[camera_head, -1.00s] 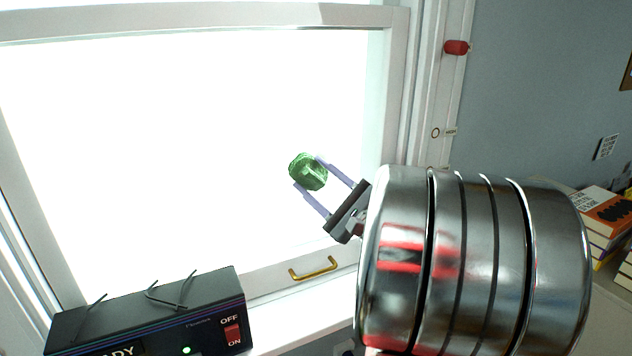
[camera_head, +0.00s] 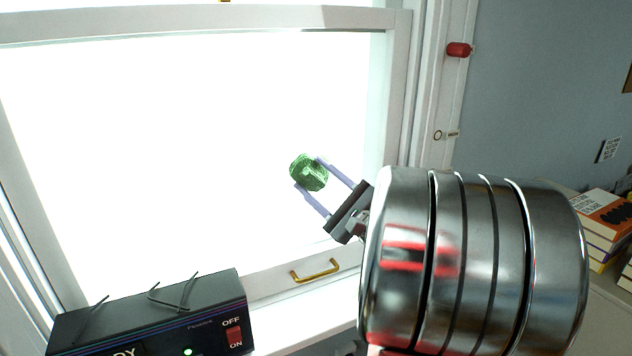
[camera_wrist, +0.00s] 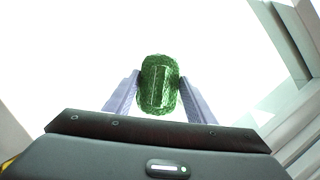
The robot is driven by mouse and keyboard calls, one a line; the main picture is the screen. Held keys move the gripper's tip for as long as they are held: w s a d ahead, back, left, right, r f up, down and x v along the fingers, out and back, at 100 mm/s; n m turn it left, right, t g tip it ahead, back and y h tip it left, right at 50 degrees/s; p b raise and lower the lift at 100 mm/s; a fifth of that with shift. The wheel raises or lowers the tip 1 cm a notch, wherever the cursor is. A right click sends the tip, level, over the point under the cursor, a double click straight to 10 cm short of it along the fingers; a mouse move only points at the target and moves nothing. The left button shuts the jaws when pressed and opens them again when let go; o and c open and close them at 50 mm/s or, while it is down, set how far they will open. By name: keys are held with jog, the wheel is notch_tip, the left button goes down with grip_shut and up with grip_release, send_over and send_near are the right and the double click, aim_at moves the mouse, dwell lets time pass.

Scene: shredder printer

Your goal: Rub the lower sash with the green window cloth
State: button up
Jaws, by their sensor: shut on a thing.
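The green window cloth (camera_head: 309,172) is a rounded, crumpled green piece held between the two purple-grey fingers of my gripper (camera_head: 311,178). In the wrist view the cloth (camera_wrist: 158,85) sits between both fingertips of my gripper (camera_wrist: 159,88), which are shut on it. The lower sash (camera_head: 385,120) has a white frame around a glaring bright pane, with a brass handle (camera_head: 315,270) on its bottom rail. The cloth shows in front of the pane, right of its middle. I cannot tell whether it touches the glass.
A black device (camera_head: 150,315) with a red switch stands at the lower left, before the window. A red knob (camera_head: 458,49) is on the right window trim. Books (camera_head: 606,222) are stacked at the far right. The space before the pane's left half is clear.

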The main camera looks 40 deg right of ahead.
aim_at(325, 171)
jog(key=shift+w+d, duration=0.15)
jog(key=shift+w, duration=0.45)
dwell(0.3)
jog(key=shift+d, duration=0.1)
jog(key=shift+s+d, duration=0.35)
jog(key=shift+d, duration=0.5)
jog(key=shift+s+d, duration=0.3)
jog(key=shift+d, duration=0.5)
jog(key=shift+s+d, duration=0.2)
jog(key=shift+d, duration=0.75)
jog(key=shift+s+d, duration=0.15)
jog(key=shift+d, duration=0.75)
jog(key=shift+s+d, duration=0.3)
jog(key=shift+d, duration=0.55)
jog(key=shift+s+d, duration=0.3)
jog(key=shift+d, duration=0.55)
jog(key=shift+w, duration=0.1)
jog(key=shift+w+a, duration=0.25)
jog(key=shift+a, duration=0.65)
jog(key=shift+w+a, duration=0.25)
jog(key=shift+a, duration=0.65)
